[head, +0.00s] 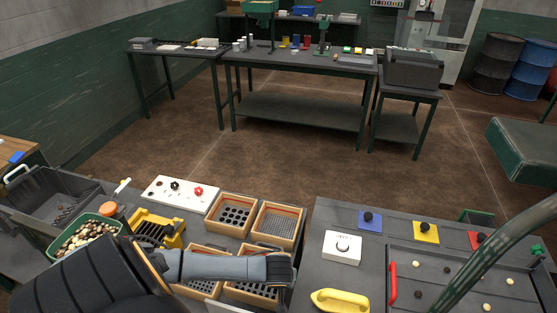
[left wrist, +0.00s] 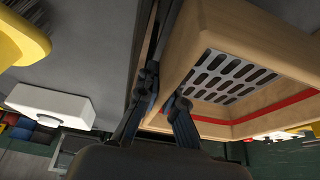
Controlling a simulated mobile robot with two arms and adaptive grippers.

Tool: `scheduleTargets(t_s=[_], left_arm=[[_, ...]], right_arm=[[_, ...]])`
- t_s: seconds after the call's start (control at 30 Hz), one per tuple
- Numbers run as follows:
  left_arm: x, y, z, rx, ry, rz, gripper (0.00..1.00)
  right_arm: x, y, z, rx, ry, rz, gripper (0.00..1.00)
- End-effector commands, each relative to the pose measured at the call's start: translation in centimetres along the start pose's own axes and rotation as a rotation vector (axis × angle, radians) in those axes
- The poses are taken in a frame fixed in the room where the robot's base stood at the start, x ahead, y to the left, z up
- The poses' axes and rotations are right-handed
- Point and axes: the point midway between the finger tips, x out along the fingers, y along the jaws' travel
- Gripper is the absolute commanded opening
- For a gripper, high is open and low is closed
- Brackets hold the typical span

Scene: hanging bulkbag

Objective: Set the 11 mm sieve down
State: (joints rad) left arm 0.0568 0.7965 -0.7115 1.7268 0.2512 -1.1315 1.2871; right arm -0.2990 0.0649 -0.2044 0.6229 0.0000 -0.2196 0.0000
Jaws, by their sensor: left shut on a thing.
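Several wooden-framed sieves stand on the left table in the head view: one with round holes at the back left (head: 235,213), a fine-meshed one at the back right (head: 280,224), and two in front partly covered by my left arm. My left gripper (head: 281,270) reaches over the front right sieve (head: 256,290). In the left wrist view my left gripper (left wrist: 163,100) is shut on the wooden wall of a sieve (left wrist: 235,80) with oblong slots and a red inner stripe. No size mark is readable, and I cannot tell whether the sieve touches the table. My right gripper is out of view.
A white panel with knobs (head: 180,194), a yellow rack (head: 157,229) and a green bin of nuts (head: 88,238) stand left of the sieves.

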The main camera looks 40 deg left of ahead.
Motion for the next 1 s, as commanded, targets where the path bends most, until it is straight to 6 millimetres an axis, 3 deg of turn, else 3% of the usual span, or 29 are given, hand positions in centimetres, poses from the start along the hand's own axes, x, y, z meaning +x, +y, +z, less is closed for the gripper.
scheduleTargets(t_s=[0.17,0.4,0.87,0.9,1.0], left_arm=[[0.9,-0.6,1.3,0.001,0.0,-0.002,0.0],[3.9,-0.9,3.3,-0.001,0.002,0.0,0.0],[4.7,-0.9,3.6,0.0,0.001,0.0,0.0],[4.6,-0.9,3.7,0.0,0.0,0.0,0.11],[4.6,-0.9,3.7,0.0,0.0,0.0,0.3]], right_arm=[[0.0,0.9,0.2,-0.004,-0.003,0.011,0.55],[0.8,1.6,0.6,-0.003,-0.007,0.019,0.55],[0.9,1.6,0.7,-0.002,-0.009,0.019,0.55],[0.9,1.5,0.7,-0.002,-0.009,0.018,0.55],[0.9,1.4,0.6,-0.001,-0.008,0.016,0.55]])
